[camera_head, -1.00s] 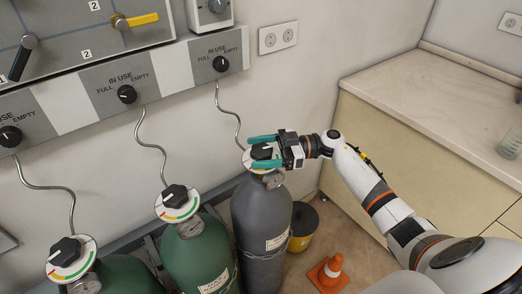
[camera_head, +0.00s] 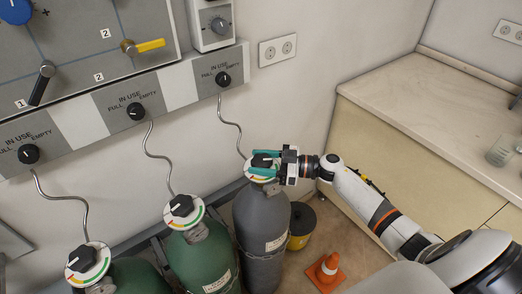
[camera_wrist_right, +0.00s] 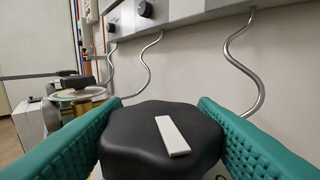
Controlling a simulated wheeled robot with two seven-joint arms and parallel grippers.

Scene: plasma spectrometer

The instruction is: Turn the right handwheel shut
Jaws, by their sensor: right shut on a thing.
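The right handwheel (camera_head: 262,160) is a black knob on top of the grey cylinder (camera_head: 262,213), above a round coloured dial. My right gripper (camera_head: 264,163) comes in from the right, its teal fingers on either side of the knob, shut on it. In the right wrist view the black handwheel (camera_wrist_right: 160,143) with a white pointer mark fills the space between the teal finger pads (camera_wrist_right: 160,140). The white mark leans slightly, its far end to the left. The near part of the knob is cut off by the frame. My left gripper is not in view.
Two green cylinders with black handwheels, the middle one (camera_head: 181,205) and the left one (camera_head: 82,258), stand to the left. Curved metal pipes rise to the wall panel (camera_head: 170,95).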

